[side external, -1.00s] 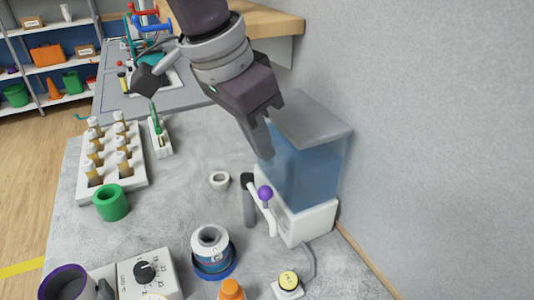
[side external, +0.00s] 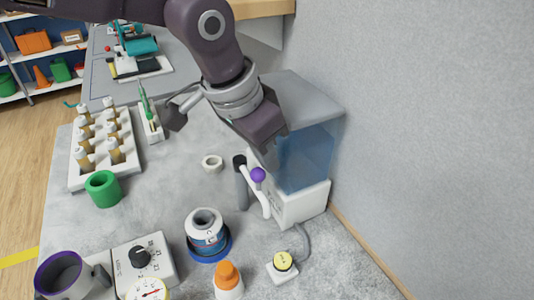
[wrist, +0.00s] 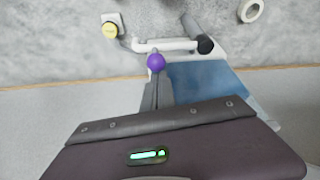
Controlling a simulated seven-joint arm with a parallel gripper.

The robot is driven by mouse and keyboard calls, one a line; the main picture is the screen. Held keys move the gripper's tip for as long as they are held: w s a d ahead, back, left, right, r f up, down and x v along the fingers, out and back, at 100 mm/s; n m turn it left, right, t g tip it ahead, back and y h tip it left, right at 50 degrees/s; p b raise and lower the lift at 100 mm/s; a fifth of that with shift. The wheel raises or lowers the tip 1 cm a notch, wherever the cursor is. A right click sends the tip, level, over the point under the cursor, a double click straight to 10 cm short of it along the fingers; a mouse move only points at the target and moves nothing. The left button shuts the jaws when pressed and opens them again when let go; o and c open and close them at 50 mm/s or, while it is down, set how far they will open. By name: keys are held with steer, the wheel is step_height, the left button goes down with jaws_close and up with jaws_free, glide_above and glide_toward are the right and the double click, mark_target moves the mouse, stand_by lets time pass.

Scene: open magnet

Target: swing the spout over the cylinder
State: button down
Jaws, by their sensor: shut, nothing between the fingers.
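The spout (side external: 254,186) is a white bent tube with a purple knob (side external: 258,174). It runs from a dark-capped grey post (side external: 241,185) beside the water tank (side external: 305,160), and its free end bends down close to the tank's white base. The spout also shows in the wrist view (wrist: 175,45), with its knob (wrist: 156,62). My gripper (side external: 270,150) is shut and empty just above the knob; in the wrist view its fingertips (wrist: 156,78) are right by the knob, contact unclear. A white and blue cylinder-shaped container (side external: 207,228), possibly the cylinder, stands in a blue ring, away from the spout's end.
A yellow-topped button (side external: 282,261) and an orange-capped bottle (side external: 229,280) stand at the front. A white nut (side external: 212,163) lies behind the post. The wall bounds the right.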

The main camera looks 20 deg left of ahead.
steer(key=shift+s+a+m, duration=0.2)
steer(key=shift+s+m, duration=0.1)
steer(key=shift+m, duration=0.2)
steer(key=shift+s+a+m+g+h, duration=0.4)
steer(key=shift+a+m, duration=0.05)
steer(key=shift+m, duration=0.35)
steer(key=s+a+m+g+h, duration=0.1)
steer(key=s+a+m+g, duration=0.1)
steer(key=a+m, duration=0.4)
steer(key=shift+s+m+g, duration=0.2)
steer(key=shift+m+g, duration=0.1)
steer(key=shift+m, duration=0.9)
steer(key=shift+a, duration=0.25)
steer(key=v, duration=1)
steer(key=shift+w, duration=0.15)
